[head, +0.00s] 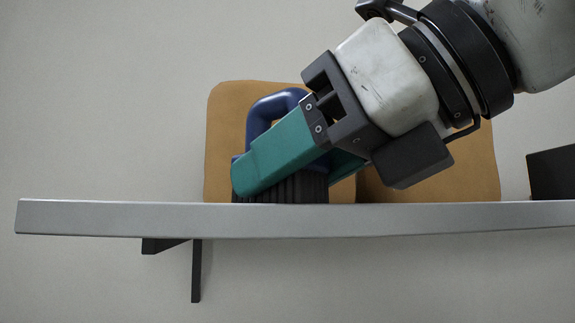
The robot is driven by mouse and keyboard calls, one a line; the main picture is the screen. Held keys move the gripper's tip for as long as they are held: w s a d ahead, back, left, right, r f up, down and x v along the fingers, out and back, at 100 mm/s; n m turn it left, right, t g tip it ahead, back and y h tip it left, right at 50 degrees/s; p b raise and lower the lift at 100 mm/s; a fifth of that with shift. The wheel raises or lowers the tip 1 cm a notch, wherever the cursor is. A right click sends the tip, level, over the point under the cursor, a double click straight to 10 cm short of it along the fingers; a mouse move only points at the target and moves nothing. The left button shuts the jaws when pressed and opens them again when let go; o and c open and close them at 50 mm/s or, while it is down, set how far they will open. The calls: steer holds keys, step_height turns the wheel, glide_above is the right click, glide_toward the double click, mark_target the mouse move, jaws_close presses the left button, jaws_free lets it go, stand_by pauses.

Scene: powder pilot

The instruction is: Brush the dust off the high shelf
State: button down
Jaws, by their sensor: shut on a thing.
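The high shelf (290,220) is a long grey board seen edge-on from a little below, so its top surface and any dust on it are hidden. A brush with a blue handle (272,101) and dark bristles (285,190) is upright at the shelf's top edge, left of centre. My gripper (255,170), with teal fingers, comes in from the upper right and is shut on the brush. The near finger covers much of the brush body. The bristle ends meet the line of the shelf's front edge; I cannot tell whether they touch the top.
Two tan panels (222,130) stand behind the brush and my gripper, above the shelf. A black box (553,173) is on the shelf at the far right. A dark bracket (196,270) hangs beneath the shelf at left. The shelf's left end looks clear.

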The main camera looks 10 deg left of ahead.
steer(key=shift+w+d+p, duration=0.15)
steer(key=shift+w+d, duration=0.05)
steer(key=shift+d, duration=0.45)
steer(key=shift+w+d+p, duration=0.1)
steer(key=shift+w+d, duration=0.1)
steer(key=shift+d, duration=0.5)
steer(key=shift+w+d+p, duration=0.15)
steer(key=shift+w+d, duration=0.05)
steer(key=shift+d, duration=0.45)
steer(key=shift+w+d+f, duration=0.15)
steer(key=shift+d, duration=0.4)
steer(key=shift+w+d+f, duration=0.15)
steer(key=shift+d, duration=0.35)
steer(key=shift+d, duration=0.1)
